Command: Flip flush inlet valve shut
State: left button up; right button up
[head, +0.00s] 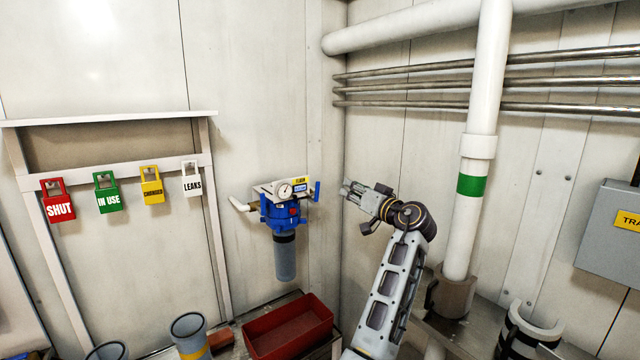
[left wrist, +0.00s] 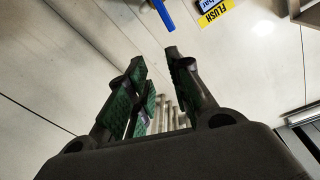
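The flush inlet valve shows as a blue lever (head: 317,191) on the right side of a blue filter unit (head: 283,210) on the wall. In the left wrist view the blue lever (left wrist: 163,15) hangs at the top edge, beside a yellow FLUSH label (left wrist: 216,11). My left gripper (head: 346,190) is just right of the lever in the head view, pointing toward it. In the left wrist view its green-padded fingers (left wrist: 155,60) are apart with nothing between them. The lever is beyond the fingertips, with a visible gap. My right gripper is not in view.
A gauge (head: 285,190) sits on the filter unit, and a grey bowl (head: 285,258) hangs below it. A red tray (head: 290,328) is underneath. Coloured tags hang on a rack (head: 110,118) at left. A white pipe (head: 482,130) stands right of my arm.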

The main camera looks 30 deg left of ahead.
aim_at(319, 183)
pick_arm(q)
jog(key=n, duration=0.1)
jog(key=s+n+g, duration=0.1)
jog(key=s+a+n, duration=0.1)
jog(key=n, duration=0.1)
jog(key=shift+f+g, duration=0.4)
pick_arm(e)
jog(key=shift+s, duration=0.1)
pick_arm(q)
jog(key=x, duration=0.9)
jog(key=p+x, duration=0.1)
jog(key=x, duration=0.3)
jog(key=shift+a+r, duration=0.2)
jog(key=shift+r, duration=0.05)
jog(key=shift+w+a, duration=0.15)
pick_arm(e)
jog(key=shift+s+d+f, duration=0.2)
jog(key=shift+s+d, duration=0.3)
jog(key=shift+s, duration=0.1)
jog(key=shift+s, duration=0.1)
